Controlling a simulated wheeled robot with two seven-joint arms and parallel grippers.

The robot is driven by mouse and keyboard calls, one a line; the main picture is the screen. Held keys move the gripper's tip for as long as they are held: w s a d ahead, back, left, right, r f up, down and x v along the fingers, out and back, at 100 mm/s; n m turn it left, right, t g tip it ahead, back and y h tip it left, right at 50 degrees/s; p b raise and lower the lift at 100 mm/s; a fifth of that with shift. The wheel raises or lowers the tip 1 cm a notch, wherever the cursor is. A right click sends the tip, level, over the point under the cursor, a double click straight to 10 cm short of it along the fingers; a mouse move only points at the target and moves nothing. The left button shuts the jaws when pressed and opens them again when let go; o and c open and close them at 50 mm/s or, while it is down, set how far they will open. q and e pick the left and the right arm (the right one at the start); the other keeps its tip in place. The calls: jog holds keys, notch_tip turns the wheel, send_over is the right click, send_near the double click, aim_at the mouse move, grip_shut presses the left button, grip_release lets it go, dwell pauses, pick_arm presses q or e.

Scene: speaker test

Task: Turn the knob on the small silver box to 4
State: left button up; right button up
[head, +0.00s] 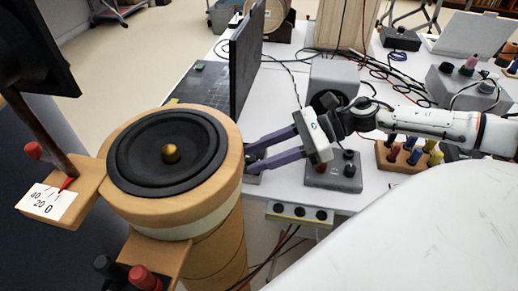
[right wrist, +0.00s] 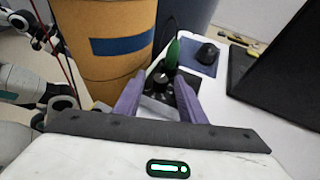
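A small box with a black knob (right wrist: 160,82) on top lies between and just beyond my right gripper's fingertips in the right wrist view; it appears to be the silver box. The numbers around the knob are too small to read. In the head view the box (head: 254,179) is mostly hidden by the speaker and fingers. My right gripper (head: 247,160) reaches in from the right, with its two purple fingers apart and nothing visibly clamped. It also shows in the right wrist view (right wrist: 158,88), fingers on either side of the knob. My left gripper is not identifiable.
A round wooden speaker (head: 130,200) stands immediately left of the fingertips. A dark laptop (head: 240,65) stands behind. A green plug (right wrist: 173,52) rises beside the knob. Cables cross the white table.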

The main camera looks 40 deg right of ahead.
pick_arm(q)
jog(key=shift+a, duration=0.1)
pick_arm(e)
jog(key=shift+w+a, duration=0.1)
jog(key=shift+a, duration=0.05)
